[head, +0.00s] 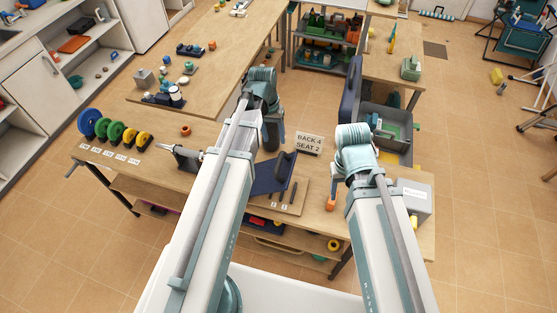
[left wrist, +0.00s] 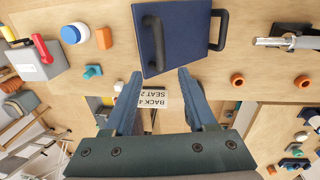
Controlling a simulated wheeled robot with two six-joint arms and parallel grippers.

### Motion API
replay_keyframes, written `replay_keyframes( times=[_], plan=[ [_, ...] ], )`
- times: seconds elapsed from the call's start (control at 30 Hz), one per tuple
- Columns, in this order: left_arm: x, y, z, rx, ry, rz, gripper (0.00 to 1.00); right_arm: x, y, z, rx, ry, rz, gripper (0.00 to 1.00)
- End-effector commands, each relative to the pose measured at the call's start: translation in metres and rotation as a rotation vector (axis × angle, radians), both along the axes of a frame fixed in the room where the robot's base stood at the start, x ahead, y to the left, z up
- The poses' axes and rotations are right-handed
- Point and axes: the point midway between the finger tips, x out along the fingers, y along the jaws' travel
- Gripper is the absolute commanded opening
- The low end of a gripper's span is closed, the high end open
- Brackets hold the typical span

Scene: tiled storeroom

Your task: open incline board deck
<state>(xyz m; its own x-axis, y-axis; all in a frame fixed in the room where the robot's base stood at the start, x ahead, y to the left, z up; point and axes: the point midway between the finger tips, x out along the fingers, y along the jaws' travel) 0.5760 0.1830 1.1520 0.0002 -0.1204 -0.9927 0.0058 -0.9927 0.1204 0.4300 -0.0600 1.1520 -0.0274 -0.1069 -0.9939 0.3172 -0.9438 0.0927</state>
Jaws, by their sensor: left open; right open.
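The incline board deck is a dark blue panel (head: 268,178) on a light wooden base (head: 292,208) on the near table, with a black part at its right edge. In the left wrist view the blue deck (left wrist: 181,50) lies beyond the fingertips, with a black handle (left wrist: 154,42) on one side and a black bar at the other. My left gripper (left wrist: 160,72) is open with nothing between its fingers; in the head view it (head: 270,142) hangs above and behind the deck. My right gripper (head: 338,188) is to the right of the deck, its fingers mostly hidden by my arm.
A "BACK 4 SEAT 2" sign (head: 309,143) stands behind the deck. An orange block (head: 331,203) is to its right, and a metal clamp-like tool (head: 184,155) to its left. Coloured discs (head: 104,127) line the left end. A grey bin (head: 386,133) is at the back right.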

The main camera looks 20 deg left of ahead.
Motion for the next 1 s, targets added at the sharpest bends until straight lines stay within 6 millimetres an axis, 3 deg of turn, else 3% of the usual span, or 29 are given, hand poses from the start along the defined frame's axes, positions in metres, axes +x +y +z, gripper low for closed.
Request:
replay_keyframes(
  times=[0.03,0.7,1.0],
  plan=[
    [0.0,-0.001,-0.011,0.0,0.0,0.0,0.57,0.0,0.0,-0.011,0.0,0.0,-0.001,0.57],
    [0.0,-0.012,-0.105,0.0,0.0,-0.001,0.57,0.0,0.0,-0.105,-0.001,-0.002,0.008,0.57],
    [0.0,-0.015,-0.121,0.0,0.0,-0.001,0.57,0.0,0.0,-0.121,-0.002,-0.002,0.012,0.57]
  ],
)
